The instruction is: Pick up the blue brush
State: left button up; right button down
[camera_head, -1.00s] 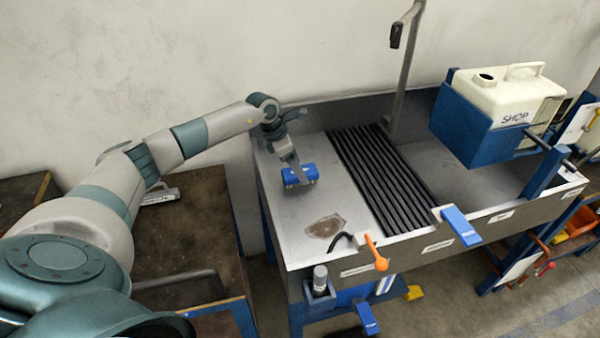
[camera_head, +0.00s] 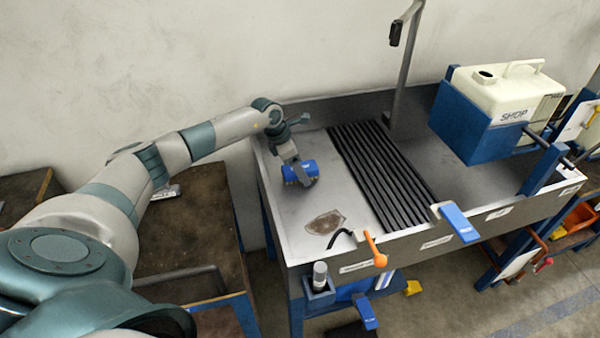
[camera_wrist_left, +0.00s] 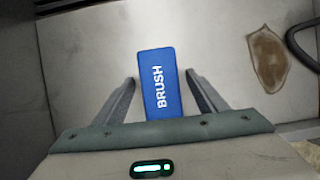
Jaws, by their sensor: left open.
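The blue brush (camera_head: 310,168) lies on the left metal deck of the sink bench, near its left wall. In the left wrist view the blue brush (camera_wrist_left: 160,82) shows its top face with the word BRUSH. My left gripper (camera_head: 299,174) is low over the brush. In the wrist view my left gripper (camera_wrist_left: 160,82) is open, with one finger on each side of the brush and a visible gap on both sides. The brush's underside is hidden. My right gripper is not in view.
The metal bench (camera_head: 290,215) has a black slatted grate (camera_head: 380,175) right of the brush. A brown stain (camera_head: 325,223) lies nearer the front edge. An orange-handled tool (camera_head: 375,250) hangs there. A white SHOP tank (camera_head: 510,95) stands at right. A brown table (camera_head: 190,235) is at left.

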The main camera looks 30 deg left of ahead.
pick_arm(q)
jog(key=shift+f+b, duration=0.25)
jog(key=shift+b, duration=0.05)
dwell(0.5)
jog(key=c, duration=1.2)
